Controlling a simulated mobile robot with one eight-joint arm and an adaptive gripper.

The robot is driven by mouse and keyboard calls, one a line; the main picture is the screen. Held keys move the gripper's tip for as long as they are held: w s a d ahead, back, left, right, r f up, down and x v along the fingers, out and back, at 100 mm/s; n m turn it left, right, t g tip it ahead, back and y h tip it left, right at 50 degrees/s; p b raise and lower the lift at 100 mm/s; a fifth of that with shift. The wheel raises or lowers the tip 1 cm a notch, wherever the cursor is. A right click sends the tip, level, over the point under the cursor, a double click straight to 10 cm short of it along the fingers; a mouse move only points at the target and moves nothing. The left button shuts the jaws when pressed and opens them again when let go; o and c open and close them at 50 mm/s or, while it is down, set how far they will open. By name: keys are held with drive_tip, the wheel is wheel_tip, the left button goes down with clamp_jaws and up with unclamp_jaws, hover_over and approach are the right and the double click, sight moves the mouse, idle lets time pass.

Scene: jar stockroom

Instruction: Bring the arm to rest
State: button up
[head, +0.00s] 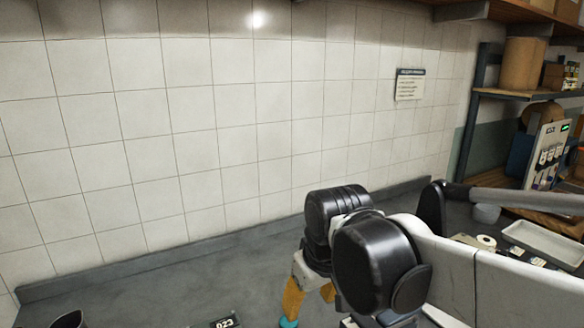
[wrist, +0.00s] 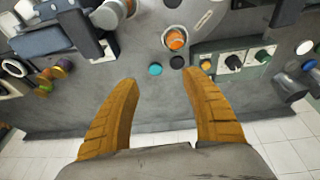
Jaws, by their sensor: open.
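My gripper (wrist: 161,79) shows in the wrist view as two orange-brown ridged fingers spread wide, with nothing between them. The fingers point over a grey counter (wrist: 70,118). In the head view my arm reaches in from the right, and part of my gripper (head: 308,302) shows low in the middle, above the grey counter (head: 150,290). A small teal round piece (head: 288,323) shows just below one finger there. I cannot tell how high the fingers are above the counter.
In the wrist view, a teal round piece (wrist: 155,69), an orange-topped jar (wrist: 175,39) and a knobbed panel (wrist: 236,60) lie beyond the fingertips. In the head view, a tiled wall (head: 230,110) stands behind; a white tray (head: 545,240) and shelf (head: 520,95) are at right.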

drive_tip(key=s+d, duration=0.1)
drive_tip(key=d, duration=0.1)
drive_tip(key=s+d+m+t, duration=0.1)
drive_tip(key=d, duration=0.2)
drive_tip(key=s+d+f+m, duration=0.1)
drive_tip(key=s+d, duration=0.1)
drive_tip(key=d, duration=0.1)
drive_tip(key=shift+s+t, duration=0.1)
drive_tip(key=shift+t, duration=0.2)
drive_tip(key=s+d+f+m+t+h, duration=0.1)
drive_tip(key=s+d+f+m+t, duration=0.1)
drive_tip(key=s+d, duration=0.4)
drive_tip(key=shift+d+f+m+b, duration=0.45)
drive_tip(key=shift+d+f+m, duration=0.4)
drive_tip(key=shift+d+m, duration=0.1)
